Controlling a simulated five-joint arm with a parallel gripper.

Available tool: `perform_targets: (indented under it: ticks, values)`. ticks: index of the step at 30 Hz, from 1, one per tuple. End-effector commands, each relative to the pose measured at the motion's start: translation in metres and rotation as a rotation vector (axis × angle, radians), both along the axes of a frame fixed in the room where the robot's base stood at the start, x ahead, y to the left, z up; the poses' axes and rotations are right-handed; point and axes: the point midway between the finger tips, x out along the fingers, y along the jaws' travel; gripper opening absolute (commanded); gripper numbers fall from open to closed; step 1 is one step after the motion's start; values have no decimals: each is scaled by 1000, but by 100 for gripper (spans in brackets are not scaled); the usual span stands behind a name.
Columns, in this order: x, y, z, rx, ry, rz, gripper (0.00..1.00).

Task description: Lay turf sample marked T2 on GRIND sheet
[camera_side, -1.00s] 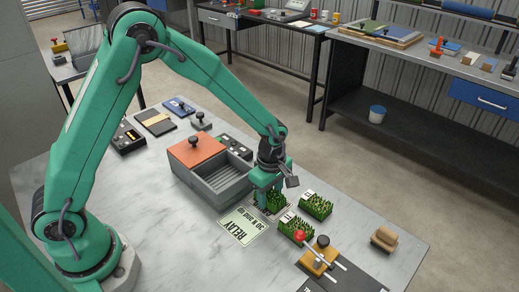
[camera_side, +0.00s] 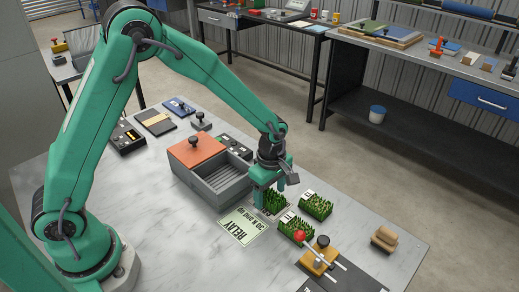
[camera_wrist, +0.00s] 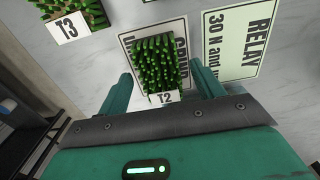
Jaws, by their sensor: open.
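The turf sample marked T2 (camera_wrist: 158,62), a green grassy block with a white label, lies on a pale printed sheet (camera_wrist: 133,40). The sample covers part of the sheet's lettering, so I cannot read all of it. The sample also shows in the side view (camera_side: 274,203). My gripper (camera_wrist: 167,82) is open, with one finger on each side of T2's label end and gaps between. In the side view my gripper (camera_side: 268,189) is just above and behind the sample.
A RELAY sheet (camera_side: 244,226) lies bare beside it. Two other turf samples (camera_side: 316,207) (camera_side: 294,231) stand close to the right; T3 (camera_wrist: 72,14) shows in the wrist view. A grey box with an orange lid (camera_side: 196,149) stands behind.

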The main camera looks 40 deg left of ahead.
Motion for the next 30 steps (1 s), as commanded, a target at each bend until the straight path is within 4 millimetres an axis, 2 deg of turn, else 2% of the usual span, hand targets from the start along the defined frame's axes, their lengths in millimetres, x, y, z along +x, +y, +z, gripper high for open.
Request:
perform_targets:
  ticks: [18, 24, 30]
  values:
    - [1, 0, 92, -1, -5, 0, 67]
    - [1, 0, 108, -1, -3, 0, 67]
    - [0, 0, 112, 0, -2, 0, 67]
